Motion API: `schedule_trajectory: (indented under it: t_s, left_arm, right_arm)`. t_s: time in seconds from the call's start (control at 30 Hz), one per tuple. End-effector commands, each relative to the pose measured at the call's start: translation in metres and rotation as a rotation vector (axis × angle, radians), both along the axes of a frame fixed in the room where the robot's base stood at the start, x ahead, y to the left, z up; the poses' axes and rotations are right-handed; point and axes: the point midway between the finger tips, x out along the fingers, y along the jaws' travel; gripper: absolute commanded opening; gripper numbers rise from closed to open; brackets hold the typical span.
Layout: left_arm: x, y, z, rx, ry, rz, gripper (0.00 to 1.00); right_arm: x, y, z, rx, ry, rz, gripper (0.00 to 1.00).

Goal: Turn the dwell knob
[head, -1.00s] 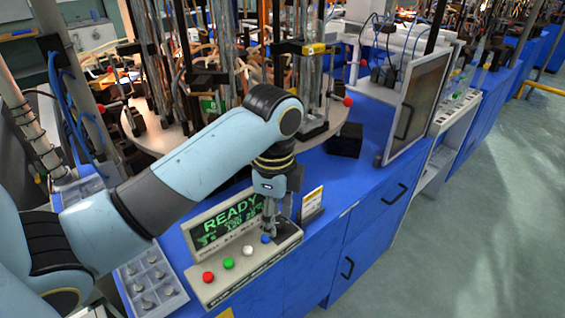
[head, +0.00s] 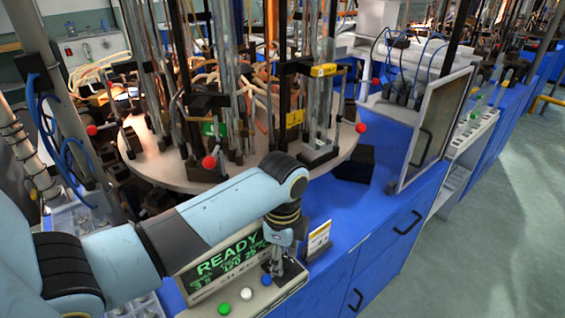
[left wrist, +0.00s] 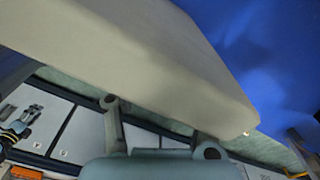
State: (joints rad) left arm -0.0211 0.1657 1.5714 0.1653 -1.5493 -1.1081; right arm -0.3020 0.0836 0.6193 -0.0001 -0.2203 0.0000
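The beige control panel (head: 256,301) stands at the front edge of the blue bench, its display (head: 229,259) reading READY in green. A green button (head: 223,308), a white button (head: 246,293) and a blue button (head: 266,280) sit along its front. My left gripper (head: 275,270) points down at the panel's right end, just beyond the blue button. Its fingers cover that spot, and I cannot make out the dwell knob. In the left wrist view a plain beige housing (left wrist: 150,65) hides the fingertips, so their opening does not show. My right gripper is not in view.
A small sign (head: 318,238) stands right beside the panel, close to my gripper. A round table (head: 185,178) with rods and red-ended handles fills the space behind my arm. A black block (head: 355,163) lies on the blue bench (head: 370,215), which is mostly clear there.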

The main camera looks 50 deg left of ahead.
Motion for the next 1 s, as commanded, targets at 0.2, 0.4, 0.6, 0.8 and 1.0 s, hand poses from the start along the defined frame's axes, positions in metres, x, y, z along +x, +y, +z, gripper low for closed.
schedule_trajectory:
  t_s: [0.2, 0.4, 0.6, 0.8, 1.0]
  left_arm:
    - [-0.0003, -0.0001, -0.0139, 0.000, 0.000, 0.000, 0.40]
    - [-0.0001, -0.0002, -0.0142, 0.000, 0.000, 0.000, 0.40]
    - [-0.0001, -0.0002, -0.0140, 0.000, 0.000, 0.000, 0.18]
    - [-0.0001, -0.0002, -0.0138, 0.000, 0.000, 0.000, 0.00]
    - [-0.0002, -0.0003, -0.0128, 0.000, 0.000, -0.028, 0.00]
  right_arm:
    - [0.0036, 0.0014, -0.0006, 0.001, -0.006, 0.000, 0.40]
    - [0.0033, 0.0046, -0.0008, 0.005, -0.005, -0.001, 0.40]
    - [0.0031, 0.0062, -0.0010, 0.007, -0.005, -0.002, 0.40]
    - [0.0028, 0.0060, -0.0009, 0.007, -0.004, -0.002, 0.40]
    - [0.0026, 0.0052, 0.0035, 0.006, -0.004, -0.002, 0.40]
